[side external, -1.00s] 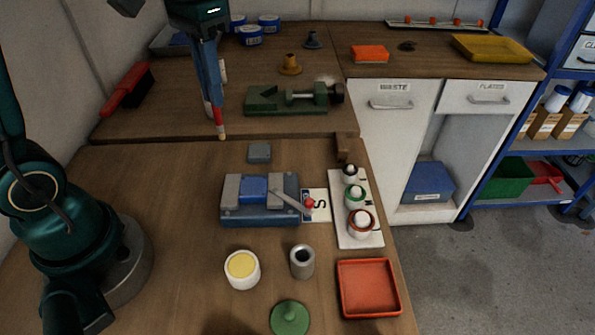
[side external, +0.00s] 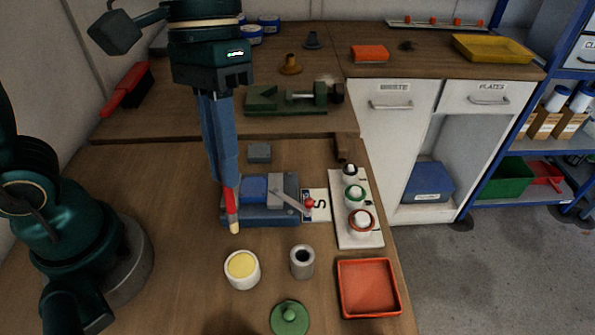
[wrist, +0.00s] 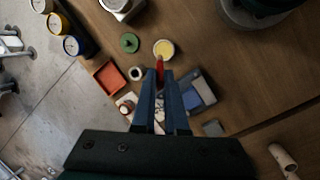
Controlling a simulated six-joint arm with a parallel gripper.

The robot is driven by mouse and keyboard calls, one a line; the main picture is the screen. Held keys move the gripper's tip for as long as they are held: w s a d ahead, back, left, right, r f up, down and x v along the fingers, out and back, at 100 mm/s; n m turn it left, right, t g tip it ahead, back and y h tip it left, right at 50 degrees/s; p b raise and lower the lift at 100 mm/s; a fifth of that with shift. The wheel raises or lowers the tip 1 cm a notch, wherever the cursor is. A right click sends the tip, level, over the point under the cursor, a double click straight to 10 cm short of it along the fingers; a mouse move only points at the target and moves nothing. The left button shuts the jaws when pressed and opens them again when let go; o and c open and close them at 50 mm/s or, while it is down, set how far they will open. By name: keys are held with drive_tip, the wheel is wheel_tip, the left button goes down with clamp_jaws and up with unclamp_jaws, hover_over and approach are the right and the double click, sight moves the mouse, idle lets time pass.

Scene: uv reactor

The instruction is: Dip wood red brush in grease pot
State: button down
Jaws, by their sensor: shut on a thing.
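My gripper (side external: 226,180) points straight down and is shut on the red brush (side external: 232,205), which has a red shaft and a pale tip. The brush hangs upright, its tip (side external: 234,227) just behind and above the grease pot (side external: 242,270), a white round pot with yellow grease. The brush's upper part is hidden between the fingers. In the wrist view the red brush (wrist: 160,64) sticks out beyond my gripper (wrist: 166,84), towards the grease pot (wrist: 163,49).
A blue-grey vise-like fixture (side external: 258,213) with a red-knobbed lever stands beside the brush. A grey metal cup (side external: 302,262), a green lid (side external: 290,318) and a red tray (side external: 368,287) are near the pot. A white panel (side external: 345,235) with buttons is to the right.

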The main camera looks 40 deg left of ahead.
sight(232, 204)
drive_tip(key=shift+s+d, duration=0.3)
drive_tip(key=shift+f, duration=3)
drive_tip(key=shift+f, duration=0.4)
drive_tip(key=shift+r, duration=3.55)
